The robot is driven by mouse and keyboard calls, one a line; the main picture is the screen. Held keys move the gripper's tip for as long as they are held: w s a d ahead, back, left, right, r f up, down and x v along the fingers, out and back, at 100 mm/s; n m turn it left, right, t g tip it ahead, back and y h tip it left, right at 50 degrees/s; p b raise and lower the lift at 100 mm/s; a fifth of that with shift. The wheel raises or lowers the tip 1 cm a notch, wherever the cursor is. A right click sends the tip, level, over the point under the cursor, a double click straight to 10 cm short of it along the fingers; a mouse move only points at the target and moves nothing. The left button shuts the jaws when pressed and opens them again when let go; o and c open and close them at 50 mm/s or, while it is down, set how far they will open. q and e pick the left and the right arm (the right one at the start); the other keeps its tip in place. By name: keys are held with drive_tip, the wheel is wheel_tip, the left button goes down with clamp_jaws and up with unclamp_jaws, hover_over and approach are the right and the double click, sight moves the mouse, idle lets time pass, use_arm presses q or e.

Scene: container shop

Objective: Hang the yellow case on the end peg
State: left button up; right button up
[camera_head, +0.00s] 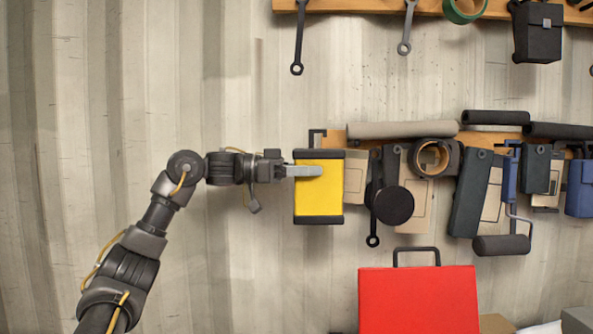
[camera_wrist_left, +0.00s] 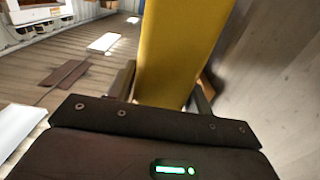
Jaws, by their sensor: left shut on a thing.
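The yellow case (camera_head: 319,192) is upright, with black bands along its top and bottom. In the head view it is in front of the left end of the lower wooden rail (camera_head: 352,144). My left gripper (camera_head: 305,171) is shut on the yellow case, coming from the left. The left wrist view shows the yellow case (camera_wrist_left: 180,50) between the fingers. A dark hook-shaped piece (camera_head: 316,133) rises just above the case's top at the rail's left end. I cannot tell whether it is the case's handle or the end peg. My right gripper is not in view.
Dark and tan cases, a tape roll (camera_head: 430,158) and a paint roller (camera_head: 501,245) hang to the right on the lower rail. A red case (camera_head: 418,300) stands below. An upper rail (camera_head: 370,7) holds tools. The corrugated wall (camera_head: 130,90) at left is clear.

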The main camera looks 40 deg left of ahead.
use_arm(q)
drive_tip(key=f+x, duration=0.1)
drive_tip(key=x, duration=0.7)
drive_tip(key=shift+w+d+b, duration=0.2)
drive_tip(key=shift+b, duration=0.15)
idle(0.4)
drive_tip(key=o, duration=1)
drive_tip(key=shift+c, duration=0.2)
drive_tip(key=o, duration=0.4)
drive_tip(key=shift+d, duration=0.2)
drive_tip(key=shift+o, duration=0.2)
drive_tip(key=shift+f, duration=0.15)
